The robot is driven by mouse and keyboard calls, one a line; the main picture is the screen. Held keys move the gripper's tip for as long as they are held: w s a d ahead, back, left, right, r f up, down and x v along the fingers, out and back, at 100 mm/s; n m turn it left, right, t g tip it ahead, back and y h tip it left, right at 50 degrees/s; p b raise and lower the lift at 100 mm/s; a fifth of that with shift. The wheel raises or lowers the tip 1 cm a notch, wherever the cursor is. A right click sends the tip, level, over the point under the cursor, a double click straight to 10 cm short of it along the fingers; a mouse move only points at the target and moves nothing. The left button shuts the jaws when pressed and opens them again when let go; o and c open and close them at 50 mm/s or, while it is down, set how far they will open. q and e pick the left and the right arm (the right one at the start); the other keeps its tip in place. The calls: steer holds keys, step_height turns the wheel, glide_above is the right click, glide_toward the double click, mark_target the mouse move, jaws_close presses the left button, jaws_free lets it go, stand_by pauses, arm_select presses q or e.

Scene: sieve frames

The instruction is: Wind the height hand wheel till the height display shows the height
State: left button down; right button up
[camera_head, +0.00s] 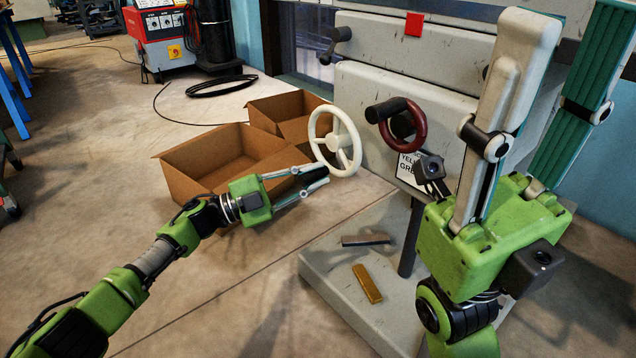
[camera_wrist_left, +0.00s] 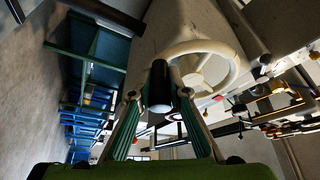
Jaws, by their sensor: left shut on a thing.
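A white hand wheel (camera_head: 335,141) with spokes stands on the left side of the grey machine. My left gripper (camera_head: 318,176) is at its lower rim. In the left wrist view, the fingers (camera_wrist_left: 158,97) are shut on the wheel's black handle (camera_wrist_left: 158,76), with the white rim (camera_wrist_left: 236,66) just behind it. A dark red hand wheel (camera_head: 419,128) with a black knob (camera_head: 386,110) is to the right on the machine front. I cannot tell from markings which wheel sets height. No readable height display shows. My right gripper (camera_head: 575,20) is open and empty, close to the camera.
Two open cardboard boxes (camera_head: 181,180) (camera_head: 262,108) stand on the floor behind my left arm. A grey bar (camera_head: 367,240) and a yellow bar (camera_head: 367,283) lie on the machine's base plate (camera_head: 335,268). A partly hidden sign (camera_head: 407,165) hangs below the red wheel.

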arm_select(q)
steer(key=shift+w+a+f+m+y, duration=0.4)
steer(key=shift+w+a+f+m, duration=0.1)
steer(key=shift+m, duration=0.4)
steer(key=c, duration=1.9)
jaws_free()
steer(key=shift+r, duration=0.3)
steer(key=v, duration=1.2)
steer(key=shift+w, duration=0.15)
